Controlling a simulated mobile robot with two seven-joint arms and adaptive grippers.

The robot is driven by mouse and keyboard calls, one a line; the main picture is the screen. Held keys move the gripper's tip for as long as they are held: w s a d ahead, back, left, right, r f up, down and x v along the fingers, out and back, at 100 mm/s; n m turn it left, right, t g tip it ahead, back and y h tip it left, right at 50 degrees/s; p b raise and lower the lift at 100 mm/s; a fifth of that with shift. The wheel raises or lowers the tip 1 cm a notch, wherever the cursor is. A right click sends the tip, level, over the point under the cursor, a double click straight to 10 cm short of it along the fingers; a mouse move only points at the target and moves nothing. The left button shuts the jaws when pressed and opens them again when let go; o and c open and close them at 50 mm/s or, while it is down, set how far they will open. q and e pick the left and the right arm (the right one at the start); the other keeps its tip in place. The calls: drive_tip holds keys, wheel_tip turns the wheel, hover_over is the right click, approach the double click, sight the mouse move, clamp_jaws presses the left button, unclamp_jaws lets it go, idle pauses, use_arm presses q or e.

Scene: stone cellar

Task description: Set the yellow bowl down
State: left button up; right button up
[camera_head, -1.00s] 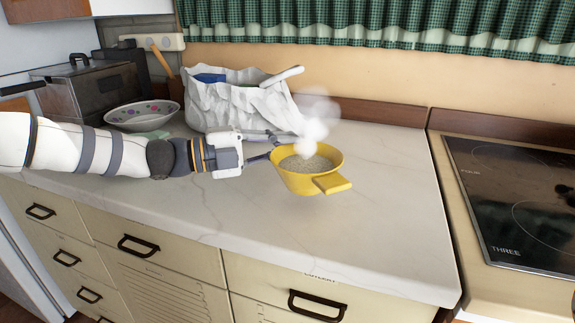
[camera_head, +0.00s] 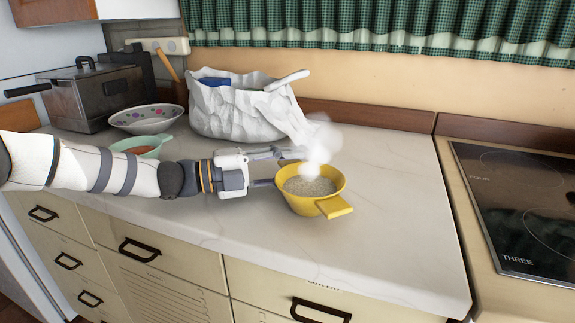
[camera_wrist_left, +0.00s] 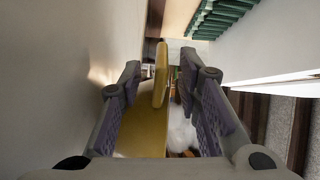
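The yellow bowl (camera_head: 296,203) stands upright on the pale countertop (camera_head: 385,215), near the middle of the head view. It holds a grainy grey-beige filling with white steam above it, and its flat handle points to the lower right. My left gripper (camera_head: 288,167) is open at the bowl's left and back side. One finger reaches behind the rim; the other ends at the bowl's left wall, its tip partly hidden. In the left wrist view the yellow bowl (camera_wrist_left: 143,140) shows between the spread fingers; contact cannot be told. My right gripper is not in view.
A crumpled white bag (camera_head: 235,112) stands behind the gripper. A patterned bowl (camera_head: 147,119), a green bowl (camera_head: 150,141) and a metal box (camera_head: 95,97) are at the left. A black cooktop (camera_head: 525,205) lies at the right. The counter is clear right of the yellow bowl.

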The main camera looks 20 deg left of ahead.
use_arm(q)
drive_tip(key=shift+s+a+r, duration=0.1)
drive_tip(key=shift+a+r, duration=0.15)
drive_tip(key=shift+a, duration=0.05)
drive_tip(key=p+v, duration=0.1)
drive_tip(key=v, duration=1)
drive_tip(key=shift+s, duration=0.1)
drive_tip(key=shift+s+a, duration=0.1)
drive_tip(key=shift+a, duration=0.05)
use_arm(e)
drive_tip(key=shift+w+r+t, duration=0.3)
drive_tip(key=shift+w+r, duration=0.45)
use_arm(q)
drive_tip(key=shift+f, duration=0.15)
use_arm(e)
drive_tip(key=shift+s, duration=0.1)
